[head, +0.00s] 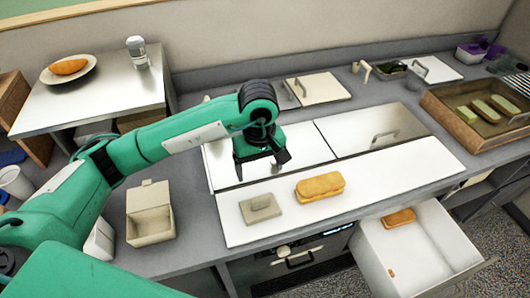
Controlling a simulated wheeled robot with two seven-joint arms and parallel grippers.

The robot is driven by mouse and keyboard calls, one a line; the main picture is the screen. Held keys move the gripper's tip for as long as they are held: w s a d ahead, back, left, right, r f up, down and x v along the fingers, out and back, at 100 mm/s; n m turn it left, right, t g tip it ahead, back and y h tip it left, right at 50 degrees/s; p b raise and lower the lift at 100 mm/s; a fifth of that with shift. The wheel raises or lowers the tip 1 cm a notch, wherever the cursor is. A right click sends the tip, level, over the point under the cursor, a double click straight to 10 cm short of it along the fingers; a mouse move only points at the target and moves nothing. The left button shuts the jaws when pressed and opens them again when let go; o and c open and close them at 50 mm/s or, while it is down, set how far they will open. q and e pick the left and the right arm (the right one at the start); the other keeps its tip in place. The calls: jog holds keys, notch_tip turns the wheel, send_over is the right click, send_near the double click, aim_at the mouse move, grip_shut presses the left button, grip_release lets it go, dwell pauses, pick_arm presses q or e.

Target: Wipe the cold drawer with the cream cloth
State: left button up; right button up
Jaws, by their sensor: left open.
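The cream cloth (252,214), a flat beige-grey square with a raised fold on top, lies on the white board on the counter. The cold drawer (440,246) is a white drawer, pulled open at the lower right. A piece of bread (399,218) lies near its back, and a small brown spot (391,272) is on its left side. My left gripper (262,168) is open and empty, above the counter behind the cloth, apart from it. My right gripper is not in view.
A toasted sandwich (320,186) lies on the white board (400,178) right of the cloth. An open beige box (150,212) stands left of it. Metal lids (370,131) lie behind. A tray with several green-topped items (484,112) is at right. A bread plate (68,69) is at upper left.

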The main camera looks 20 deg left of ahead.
aim_at(260, 198)
pick_arm(q)
jog(key=f+p, duration=0.1)
jog(key=f, duration=0.1)
jog(key=s+f+p, duration=0.1)
jog(key=f, duration=0.1)
jog(key=shift+s+f, duration=0.15)
jog(key=shift+f, duration=0.25)
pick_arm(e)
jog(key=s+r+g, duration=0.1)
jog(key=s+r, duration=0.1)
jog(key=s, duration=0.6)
pick_arm(q)
notch_tip(260, 198, down, 7)
jog(key=p, duration=0.2)
jog(key=shift+p, duration=0.3)
jog(key=shift+w+f, duration=0.2)
jog(key=shift+f, duration=0.5)
jog(key=shift+c, duration=1.1)
jog(key=c, duration=0.7)
jog(key=shift+o, duration=1.3)
jog(key=c, duration=0.5)
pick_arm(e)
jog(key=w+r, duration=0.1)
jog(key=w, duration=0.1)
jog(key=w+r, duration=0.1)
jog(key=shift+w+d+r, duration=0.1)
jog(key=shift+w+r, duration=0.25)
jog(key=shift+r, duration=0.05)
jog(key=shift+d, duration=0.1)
